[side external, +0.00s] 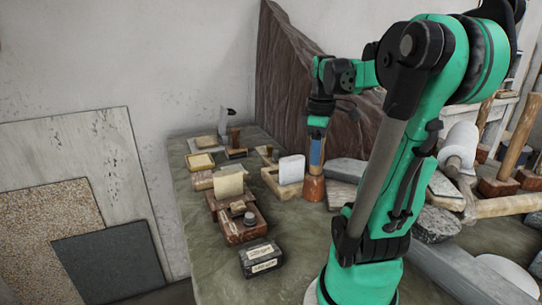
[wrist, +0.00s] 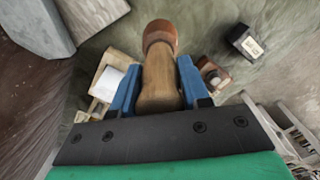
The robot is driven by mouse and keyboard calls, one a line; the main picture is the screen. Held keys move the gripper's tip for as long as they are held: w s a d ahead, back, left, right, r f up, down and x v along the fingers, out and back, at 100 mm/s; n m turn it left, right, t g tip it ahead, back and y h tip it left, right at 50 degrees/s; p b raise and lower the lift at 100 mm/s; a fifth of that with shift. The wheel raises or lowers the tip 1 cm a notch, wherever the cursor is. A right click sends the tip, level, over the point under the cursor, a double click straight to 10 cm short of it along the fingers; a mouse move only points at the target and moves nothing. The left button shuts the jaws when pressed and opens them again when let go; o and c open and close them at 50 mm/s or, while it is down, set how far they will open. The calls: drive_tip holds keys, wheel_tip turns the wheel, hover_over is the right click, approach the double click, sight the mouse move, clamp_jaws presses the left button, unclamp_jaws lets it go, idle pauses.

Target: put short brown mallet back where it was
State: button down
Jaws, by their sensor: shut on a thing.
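The short brown mallet (wrist: 160,50) has a pale wooden handle and a reddish-brown head. My gripper (wrist: 158,80) is shut on its handle, with a blue finger on each side. In the side external view my gripper (side external: 317,150) points down and the mallet head (side external: 313,188) hangs below it, upright, close to the table. I cannot tell whether the head touches the table (side external: 200,250).
A tray with a white block (side external: 290,170) stands just left of the mallet, and a grey stone slab (side external: 348,168) lies to its right. A dark labelled box (side external: 262,260) is at the front. Larger mallets (side external: 500,180) and stones crowd the right.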

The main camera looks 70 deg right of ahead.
sight(316, 173)
drive_tip(key=shift+f, duration=3.4)
drive_tip(key=shift+c, duration=2.1)
unclamp_jaws()
drive_tip(key=shift+f, duration=0.15)
